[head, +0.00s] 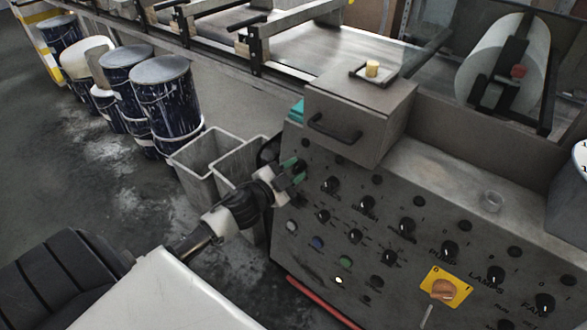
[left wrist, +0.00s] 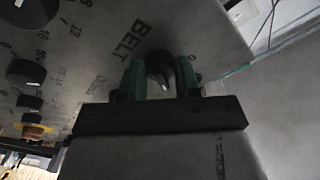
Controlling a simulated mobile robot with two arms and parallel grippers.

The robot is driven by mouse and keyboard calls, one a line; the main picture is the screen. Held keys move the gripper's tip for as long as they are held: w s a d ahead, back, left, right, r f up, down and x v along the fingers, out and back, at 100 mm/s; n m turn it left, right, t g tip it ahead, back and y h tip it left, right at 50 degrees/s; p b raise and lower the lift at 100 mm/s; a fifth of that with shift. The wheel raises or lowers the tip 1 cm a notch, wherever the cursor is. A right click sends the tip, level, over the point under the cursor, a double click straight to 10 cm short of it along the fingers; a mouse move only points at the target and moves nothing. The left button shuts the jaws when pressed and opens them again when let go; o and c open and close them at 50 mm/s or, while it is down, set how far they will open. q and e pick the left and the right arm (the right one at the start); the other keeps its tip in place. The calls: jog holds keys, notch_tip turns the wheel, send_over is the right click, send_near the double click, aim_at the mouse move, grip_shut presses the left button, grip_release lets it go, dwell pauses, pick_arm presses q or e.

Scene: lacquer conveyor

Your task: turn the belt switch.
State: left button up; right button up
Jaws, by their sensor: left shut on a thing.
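The belt switch (left wrist: 160,69) is a round black knob on the sloped grey control panel (head: 420,190). The word BELT is printed beside it in the left wrist view. My left gripper (head: 295,172) is at the panel's upper left, with its green-tipped fingers on either side of this knob. In the left wrist view the fingers (left wrist: 160,78) are closed on the knob, which shows between them. In the head view the fingers largely hide the knob. My right gripper is not in view.
Several other black knobs, such as the lamps knob (head: 495,276), cover the panel. A grey box with a handle (head: 355,115) sits just above my left gripper. Open grey bins (head: 205,160) and dark drums (head: 165,95) stand left of the panel. A yellow-backed knob (head: 444,289) is lower right.

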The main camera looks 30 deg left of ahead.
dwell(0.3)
pick_arm(q)
jog(key=o, duration=0.9)
jog(key=s, duration=0.3)
jog(key=s+a, duration=0.1)
jog(key=s, duration=0.3)
jog(key=s+a, duration=0.1)
jog(key=s, duration=0.2)
jog(key=shift+s, duration=0.35)
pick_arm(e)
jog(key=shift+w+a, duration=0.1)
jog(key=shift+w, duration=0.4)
